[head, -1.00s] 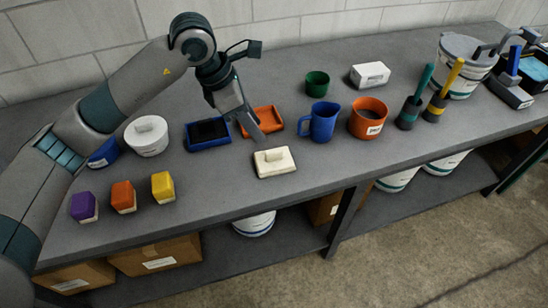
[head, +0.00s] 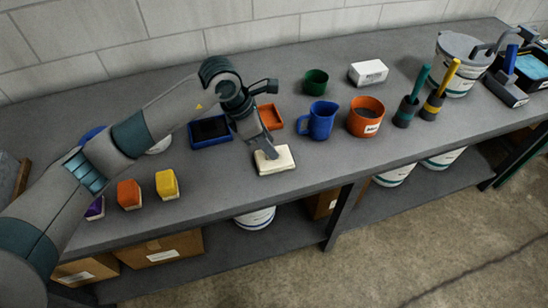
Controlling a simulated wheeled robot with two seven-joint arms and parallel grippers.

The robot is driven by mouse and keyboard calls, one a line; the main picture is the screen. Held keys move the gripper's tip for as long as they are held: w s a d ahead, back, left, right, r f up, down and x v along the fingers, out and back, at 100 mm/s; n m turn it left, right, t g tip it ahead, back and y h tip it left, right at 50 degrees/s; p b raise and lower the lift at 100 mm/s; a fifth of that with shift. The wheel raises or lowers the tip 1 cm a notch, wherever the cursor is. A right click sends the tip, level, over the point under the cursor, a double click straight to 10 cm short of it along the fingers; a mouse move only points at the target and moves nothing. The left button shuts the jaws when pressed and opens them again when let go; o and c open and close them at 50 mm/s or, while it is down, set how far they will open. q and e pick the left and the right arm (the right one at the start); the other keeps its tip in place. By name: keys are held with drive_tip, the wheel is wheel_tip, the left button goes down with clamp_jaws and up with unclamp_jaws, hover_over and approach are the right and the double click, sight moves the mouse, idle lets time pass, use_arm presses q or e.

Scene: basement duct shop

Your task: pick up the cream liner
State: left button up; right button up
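The cream liner (head: 284,163) is a flat cream rectangular piece on the grey bench, near its front edge. My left gripper (head: 268,153) reaches down onto the liner's top from the upper left. Its fingertips are at the small raised knob seen there earlier, which they now mostly hide. The liner lies flat on the bench. The gap between the fingers is too small to make out, so I cannot tell whether they are shut on the knob. My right gripper is not in view.
Behind my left gripper are a blue tray (head: 211,132) and an orange tray (head: 270,117). A blue jug (head: 322,120) and an orange pot (head: 366,119) stand to the right. Orange (head: 129,194) and yellow (head: 167,184) blocks stand left. Bench in front of the jug is clear.

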use_arm(q)
drive_tip(key=shift+w+d+f+p, duration=0.15)
drive_tip(key=shift+d+f+p, duration=0.05)
drive_tip(key=shift+f+p, duration=0.35)
drive_tip(key=p+x, duration=0.1)
drive_tip(key=x, duration=0.2)
drive_tip(key=shift+w+a+p, duration=0.1)
drive_tip(key=shift+w+p, duration=0.05)
drive_tip(key=shift+p, duration=0.2)
drive_tip(key=shift+f, duration=0.25)
drive_tip(key=shift+w+f, duration=0.1)
drive_tip(key=shift+f, duration=0.05)
clamp_jaws()
